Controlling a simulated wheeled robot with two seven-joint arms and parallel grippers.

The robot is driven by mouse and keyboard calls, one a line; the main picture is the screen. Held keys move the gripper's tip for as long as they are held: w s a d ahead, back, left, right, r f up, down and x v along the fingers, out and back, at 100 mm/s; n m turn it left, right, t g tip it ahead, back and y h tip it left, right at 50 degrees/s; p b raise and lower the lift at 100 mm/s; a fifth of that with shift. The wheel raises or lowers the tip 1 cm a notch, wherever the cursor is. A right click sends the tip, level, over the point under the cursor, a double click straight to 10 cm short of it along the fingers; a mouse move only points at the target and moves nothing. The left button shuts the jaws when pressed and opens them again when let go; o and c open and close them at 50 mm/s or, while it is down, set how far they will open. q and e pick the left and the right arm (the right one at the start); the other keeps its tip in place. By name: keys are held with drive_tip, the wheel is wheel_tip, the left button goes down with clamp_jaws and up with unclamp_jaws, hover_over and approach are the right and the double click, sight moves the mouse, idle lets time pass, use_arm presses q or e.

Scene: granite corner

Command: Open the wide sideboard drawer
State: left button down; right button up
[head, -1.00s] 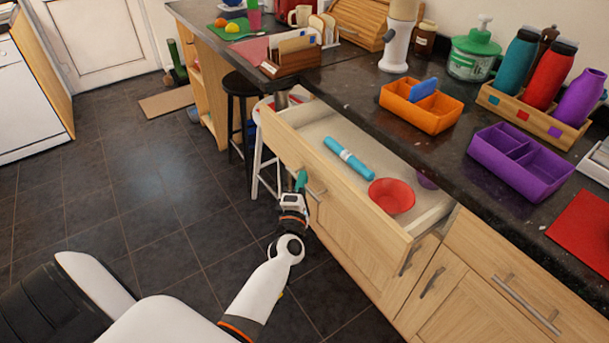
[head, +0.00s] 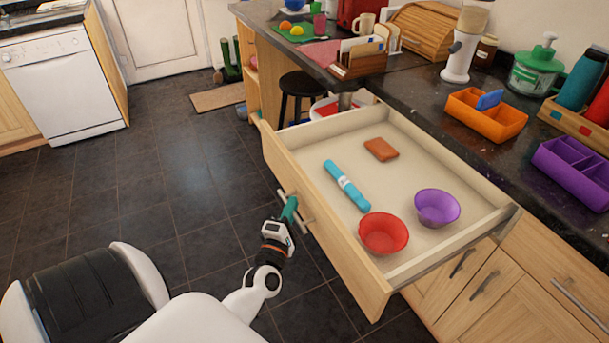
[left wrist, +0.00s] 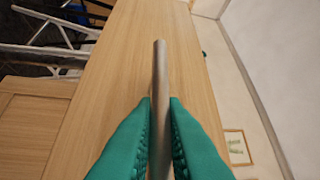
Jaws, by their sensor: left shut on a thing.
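The wide sideboard drawer (head: 433,258) stands pulled far out of the dark-topped counter in the head view. Inside lie a red bowl (head: 383,234), a purple bowl (head: 437,207), a blue cylinder (head: 346,186) and a brown flat item (head: 381,149). My left gripper (head: 290,207) is at the metal bar handle on the drawer's front. In the left wrist view its green fingers (left wrist: 160,130) are shut on the handle (left wrist: 160,72), one on each side, with the wooden drawer front (left wrist: 120,75) behind. My right gripper is not in view.
The countertop holds an orange divided tray (head: 486,122), a purple divided tray (head: 575,172) and a letter holder (head: 359,60). A black stool (head: 301,85) stands beyond the drawer. The tiled floor (head: 170,190) to the left is clear.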

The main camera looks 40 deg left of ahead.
use_arm(q)
drive_tip(key=shift+s+a, duration=0.2)
drive_tip(key=shift+s, duration=0.4)
drive_tip(key=shift+f, duration=0.1)
drive_tip(key=c, duration=1.5)
unclamp_jaws()
drive_tip(key=b+v, duration=0.2)
drive_tip(key=v, duration=1)
